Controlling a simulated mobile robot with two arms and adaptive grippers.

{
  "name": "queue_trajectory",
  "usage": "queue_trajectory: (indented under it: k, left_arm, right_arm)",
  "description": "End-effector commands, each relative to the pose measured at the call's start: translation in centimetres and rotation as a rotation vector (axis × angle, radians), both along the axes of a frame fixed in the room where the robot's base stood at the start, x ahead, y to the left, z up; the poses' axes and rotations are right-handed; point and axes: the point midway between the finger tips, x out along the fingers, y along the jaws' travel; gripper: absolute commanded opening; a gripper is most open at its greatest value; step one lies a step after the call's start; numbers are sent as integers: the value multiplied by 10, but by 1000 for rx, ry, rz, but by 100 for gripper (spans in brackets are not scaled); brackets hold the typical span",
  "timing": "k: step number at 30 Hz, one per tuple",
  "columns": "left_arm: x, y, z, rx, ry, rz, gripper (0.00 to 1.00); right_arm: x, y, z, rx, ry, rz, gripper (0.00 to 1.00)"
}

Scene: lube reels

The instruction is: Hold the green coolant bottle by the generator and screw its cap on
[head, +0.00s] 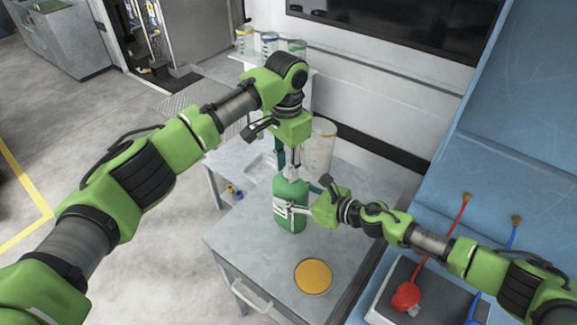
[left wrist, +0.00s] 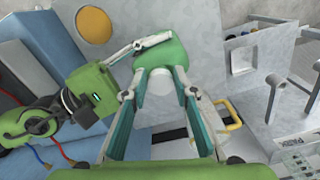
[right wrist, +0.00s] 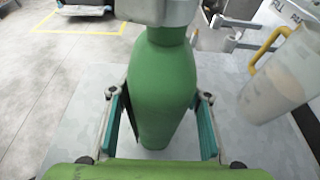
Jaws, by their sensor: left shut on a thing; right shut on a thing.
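The green coolant bottle (head: 291,192) stands upright on the grey table, also seen in the right wrist view (right wrist: 163,85). My right gripper (head: 292,207) is shut around its body from the side, with one finger on each side (right wrist: 161,97). My left gripper (head: 294,165) points down from above and is shut at the bottle's top. A white cap (left wrist: 160,83) sits between its fingers in the left wrist view, over the bottle's neck. Whether the cap is seated on the thread cannot be told. In the head view the fingers mostly hide the cap.
A clear jug (head: 322,145) with a yellow handle (right wrist: 268,48) stands behind the bottle. An orange disc (head: 313,276) lies on the grey table (head: 255,255) in front. Several small containers (head: 269,43) stand on a back shelf. Red and blue hoses lie at right.

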Motion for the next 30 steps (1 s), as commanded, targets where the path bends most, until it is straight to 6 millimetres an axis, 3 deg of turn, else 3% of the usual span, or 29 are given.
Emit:
queue_trajectory:
  k: [30]
  left_arm:
    - [18,-6,0,1,-2,-2018,18]
  right_arm:
    - [-1,0,-1,-1,2,2,0]
